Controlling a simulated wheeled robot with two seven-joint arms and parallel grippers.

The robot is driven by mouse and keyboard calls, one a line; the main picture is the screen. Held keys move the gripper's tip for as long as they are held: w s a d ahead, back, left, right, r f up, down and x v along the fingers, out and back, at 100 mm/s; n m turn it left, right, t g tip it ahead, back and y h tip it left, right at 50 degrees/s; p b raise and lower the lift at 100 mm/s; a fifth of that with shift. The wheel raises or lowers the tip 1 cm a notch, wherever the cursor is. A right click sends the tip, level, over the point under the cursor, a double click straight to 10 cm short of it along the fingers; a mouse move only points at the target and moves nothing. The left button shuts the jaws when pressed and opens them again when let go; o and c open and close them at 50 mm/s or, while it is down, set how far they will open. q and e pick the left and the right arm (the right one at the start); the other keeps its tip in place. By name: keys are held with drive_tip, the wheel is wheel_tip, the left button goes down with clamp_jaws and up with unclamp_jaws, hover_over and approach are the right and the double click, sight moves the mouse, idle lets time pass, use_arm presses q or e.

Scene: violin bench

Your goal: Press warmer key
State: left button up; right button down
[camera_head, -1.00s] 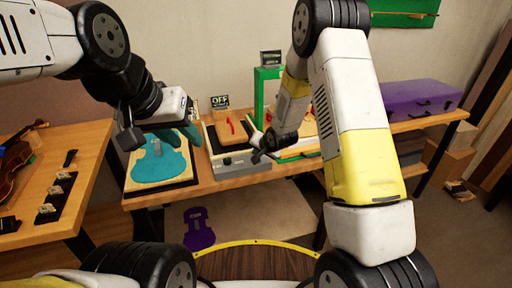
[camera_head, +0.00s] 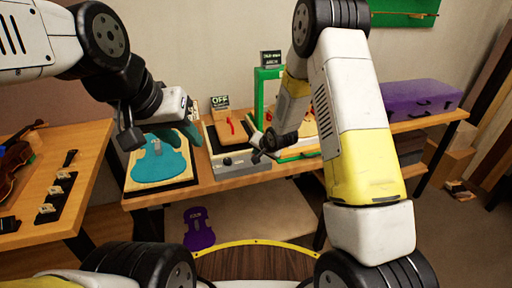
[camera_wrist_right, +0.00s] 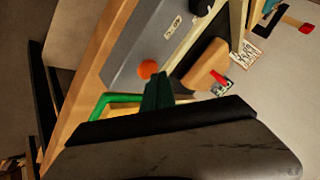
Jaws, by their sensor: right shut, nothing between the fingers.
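The warmer (camera_head: 238,164) is a grey box with a dark top on the bench, with an OFF sign (camera_head: 220,101) behind it. In the right wrist view its grey front (camera_wrist_right: 130,50) carries an orange round key (camera_wrist_right: 148,69). My right gripper (camera_head: 260,154) is shut and empty at the warmer's right front corner. In the wrist view its dark fingertips (camera_wrist_right: 157,88) are close below the orange key; I cannot tell whether they touch it. My left gripper (camera_head: 188,134) hangs over the teal violin-shaped plate (camera_head: 160,168); its jaws are not clear.
A wooden piece with a red mark (camera_head: 232,127) stands at the warmer's back. A green frame (camera_head: 262,90) with a dark sign (camera_head: 271,58) stands right of it. A purple case (camera_head: 420,97) lies at the bench's right. A side table (camera_head: 85,165) holds a violin.

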idle(0.4)
drive_tip(key=shift+f, duration=0.45)
drive_tip(key=shift+r, duration=0.45)
drive_tip(key=shift+r, duration=3)
